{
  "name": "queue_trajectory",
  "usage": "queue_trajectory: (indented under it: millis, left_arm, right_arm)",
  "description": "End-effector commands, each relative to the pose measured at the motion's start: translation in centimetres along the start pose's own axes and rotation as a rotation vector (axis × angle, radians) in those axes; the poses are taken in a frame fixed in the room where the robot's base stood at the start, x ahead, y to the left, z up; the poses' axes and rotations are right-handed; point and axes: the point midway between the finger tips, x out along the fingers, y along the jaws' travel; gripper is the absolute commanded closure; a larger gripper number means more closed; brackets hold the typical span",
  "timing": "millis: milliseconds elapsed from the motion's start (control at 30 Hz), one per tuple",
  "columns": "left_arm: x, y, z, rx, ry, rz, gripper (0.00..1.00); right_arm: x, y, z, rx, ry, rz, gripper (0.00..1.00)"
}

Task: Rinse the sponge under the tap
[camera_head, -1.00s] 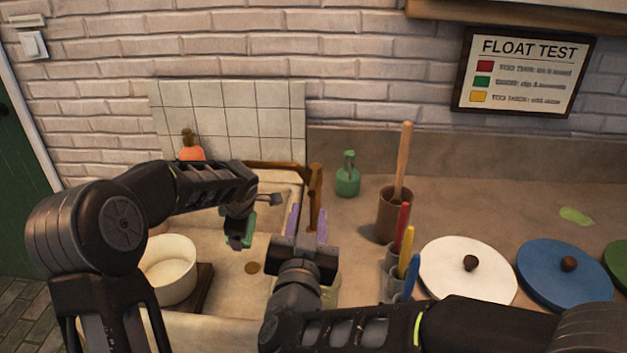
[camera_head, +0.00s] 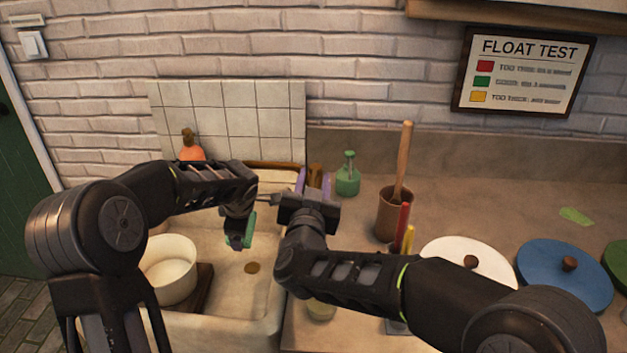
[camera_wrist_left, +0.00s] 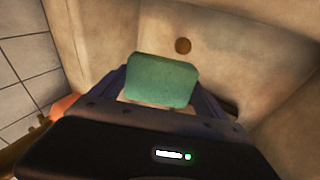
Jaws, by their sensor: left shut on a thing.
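The green sponge (camera_head: 249,230) is held above the sink basin (camera_head: 235,300). My left gripper (camera_head: 240,236) is shut on it; in the left wrist view the sponge (camera_wrist_left: 163,80) sits between the two purple fingers. The brown tap (camera_head: 315,176) stands at the back right of the sink and is partly hidden by my right arm. My right gripper (camera_head: 314,183) is at the tap, with its purple fingers apart on either side of the brown post. I cannot tell whether they touch it. No water shows.
A cream pot (camera_head: 168,268) stands in the sink's left part, and the drain (camera_head: 252,267) is in the basin floor. An orange bottle (camera_head: 191,150) and a green bottle (camera_head: 347,176) stand behind. A brown cup (camera_head: 393,212) and coloured lids, including a blue one (camera_head: 563,275), are on the right.

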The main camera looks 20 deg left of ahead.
Motion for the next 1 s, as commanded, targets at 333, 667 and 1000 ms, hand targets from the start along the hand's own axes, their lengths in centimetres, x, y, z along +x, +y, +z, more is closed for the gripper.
queue_trajectory:
  millis: [333,667,1000]
  left_arm:
    - [-0.01,0.00,0.00,0.000,0.000,0.000,0.47]
    - [0.00,0.00,0.00,0.000,0.000,0.000,0.47]
    - [0.00,0.00,0.00,0.000,0.000,0.000,0.47]
  right_arm:
    - [0.39,-0.02,0.03,-0.001,-0.001,-0.001,0.66]
    - [0.36,-0.03,0.02,0.000,0.000,-0.001,0.93]
    - [0.36,-0.03,0.02,0.000,0.000,-0.001,1.00]
